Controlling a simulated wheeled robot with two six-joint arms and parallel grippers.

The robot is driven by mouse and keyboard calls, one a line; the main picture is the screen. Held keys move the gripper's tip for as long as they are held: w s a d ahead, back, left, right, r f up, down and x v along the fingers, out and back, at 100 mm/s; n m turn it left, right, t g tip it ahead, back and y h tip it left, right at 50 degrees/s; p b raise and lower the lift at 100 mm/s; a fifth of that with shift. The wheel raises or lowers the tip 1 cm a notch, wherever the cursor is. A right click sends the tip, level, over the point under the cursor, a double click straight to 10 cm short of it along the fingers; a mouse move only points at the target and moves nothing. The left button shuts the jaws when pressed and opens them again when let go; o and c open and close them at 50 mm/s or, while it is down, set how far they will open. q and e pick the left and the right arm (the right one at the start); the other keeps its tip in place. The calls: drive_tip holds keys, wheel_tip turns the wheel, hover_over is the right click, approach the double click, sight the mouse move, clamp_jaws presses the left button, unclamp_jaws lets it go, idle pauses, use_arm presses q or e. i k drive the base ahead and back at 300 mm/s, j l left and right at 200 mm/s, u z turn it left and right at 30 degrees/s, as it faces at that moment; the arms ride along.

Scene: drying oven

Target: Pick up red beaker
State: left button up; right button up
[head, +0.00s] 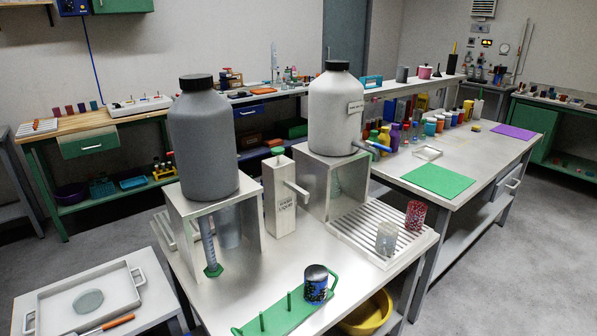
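A red speckled beaker (415,217) stands upright on the right end of a white slatted drain rack (352,232), near the table's right edge. A clear or greyish beaker (386,238) stands on the same rack, just in front and to the left of the red one, with a small gap between them. Neither of my grippers shows in the head view, so nothing is seen touching the red beaker.
A white bottle (337,108) on a metal stand (318,190) rises behind the rack. A grey bottle (203,140) stands to the left. The tabletop between rack and holder is clear.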

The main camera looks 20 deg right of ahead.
sight(415, 216)
drive_tip(key=z, duration=1.25)
